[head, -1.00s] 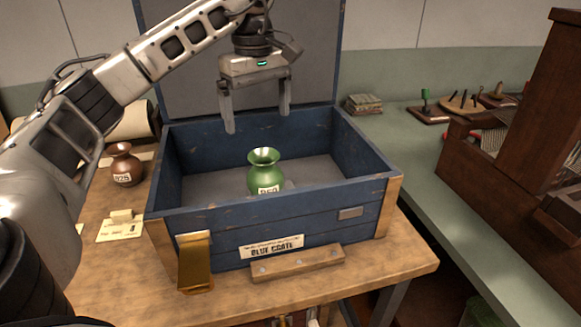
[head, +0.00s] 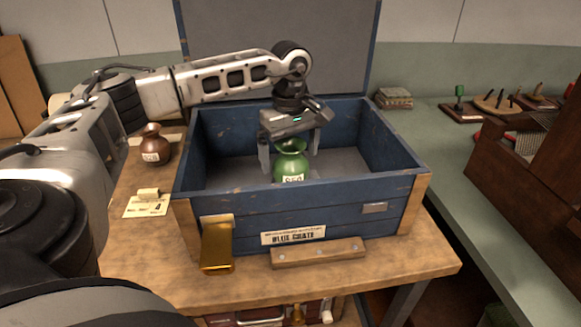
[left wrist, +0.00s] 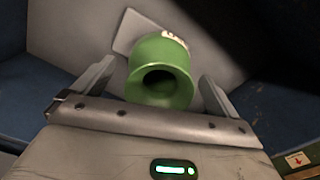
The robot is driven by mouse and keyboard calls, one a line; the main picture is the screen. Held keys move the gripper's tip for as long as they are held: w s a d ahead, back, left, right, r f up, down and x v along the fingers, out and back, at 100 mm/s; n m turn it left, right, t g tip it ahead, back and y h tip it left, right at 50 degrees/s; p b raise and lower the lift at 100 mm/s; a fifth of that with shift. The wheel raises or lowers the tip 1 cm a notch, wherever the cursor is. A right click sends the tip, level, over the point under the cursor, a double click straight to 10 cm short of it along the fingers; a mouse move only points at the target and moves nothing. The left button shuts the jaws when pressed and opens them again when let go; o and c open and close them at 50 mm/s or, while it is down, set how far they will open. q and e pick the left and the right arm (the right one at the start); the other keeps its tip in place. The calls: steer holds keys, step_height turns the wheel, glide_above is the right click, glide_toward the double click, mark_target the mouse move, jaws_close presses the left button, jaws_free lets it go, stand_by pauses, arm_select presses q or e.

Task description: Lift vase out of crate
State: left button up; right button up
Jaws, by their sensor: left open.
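The green vase (head: 291,165) stands upright inside the open blue crate (head: 350,205), with a white label on its front. My left gripper (head: 290,158) is down inside the crate, open, with one finger on each side of the vase. In the left wrist view the vase (left wrist: 160,75) shows its dark mouth between the two spread fingers (left wrist: 155,80). I cannot tell whether either finger touches it. The vase's base is hidden behind the crate's front wall in the head view. My right gripper is not in view.
A brown vase (head: 155,148) stands on the table left of the crate, near a paper card (head: 146,207). The crate's lid (head: 280,50) stands open at the back. A green counter (head: 470,190) with a wooden rack (head: 530,150) is at right.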

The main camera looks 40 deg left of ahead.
arm_select(q)
steer(key=shift+f, duration=1.2)
steer(key=c, duration=1.2)
steer(key=shift+c, duration=0.2)
steer(key=shift+r, duration=0.15)
